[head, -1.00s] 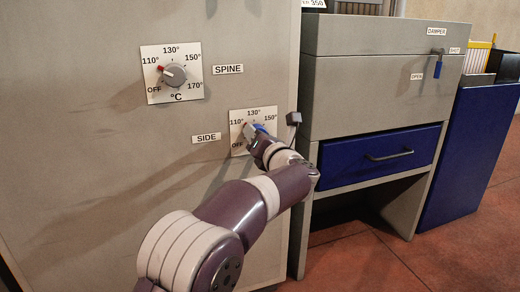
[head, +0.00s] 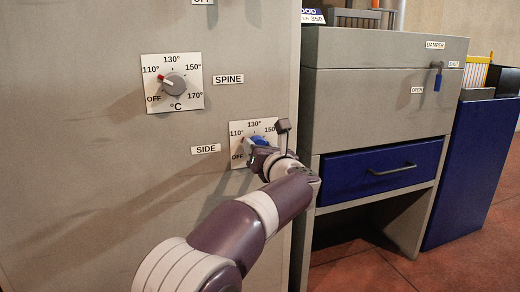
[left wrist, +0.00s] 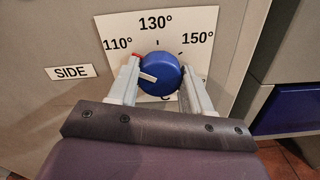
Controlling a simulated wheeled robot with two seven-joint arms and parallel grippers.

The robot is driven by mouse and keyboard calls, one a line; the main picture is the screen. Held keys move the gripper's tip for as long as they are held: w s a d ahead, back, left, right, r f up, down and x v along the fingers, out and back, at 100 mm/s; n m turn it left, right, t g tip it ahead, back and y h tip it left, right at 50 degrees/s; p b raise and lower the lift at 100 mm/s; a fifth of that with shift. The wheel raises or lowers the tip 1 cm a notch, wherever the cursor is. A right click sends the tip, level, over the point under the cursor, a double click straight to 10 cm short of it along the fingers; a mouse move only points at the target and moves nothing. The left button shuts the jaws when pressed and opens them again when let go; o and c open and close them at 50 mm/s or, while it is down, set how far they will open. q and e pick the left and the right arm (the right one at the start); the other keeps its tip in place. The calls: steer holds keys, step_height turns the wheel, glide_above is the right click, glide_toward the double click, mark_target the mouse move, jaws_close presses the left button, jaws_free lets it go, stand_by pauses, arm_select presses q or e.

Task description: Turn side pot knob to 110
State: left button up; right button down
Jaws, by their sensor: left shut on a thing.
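The side pot knob (left wrist: 160,74) is round and blue with a white pointer line. It sits on a white dial plate (left wrist: 190,25) marked 110°, 130° and 150°, beside the SIDE label (left wrist: 70,72). The pointer faces left, a little below the red mark (left wrist: 137,56) near 110°. My left gripper (left wrist: 160,80) has one finger on each side of the knob and is shut on it. In the head view the knob (head: 259,140) is partly hidden by my left gripper (head: 264,150). The OFF mark is hidden in the wrist view. My right gripper is not in view.
The SPINE dial (head: 174,84), with a grey knob and red marker, is above left on the same grey panel. A cabinet with a blue drawer (head: 375,172) stands to the right. A damper lever (head: 437,75) is on its upper part.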

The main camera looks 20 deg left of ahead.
arm_select(q)
steer(key=shift+f, duration=0.1)
steer(key=o, duration=1)
steer(key=shift+o, duration=0.2)
steer(key=p+v, duration=0.4)
steer(key=v, duration=0.8)
steer(key=shift+s+d+p, duration=0.2)
steer(key=shift+s+p, duration=0.05)
steer(key=shift+p, duration=0.15)
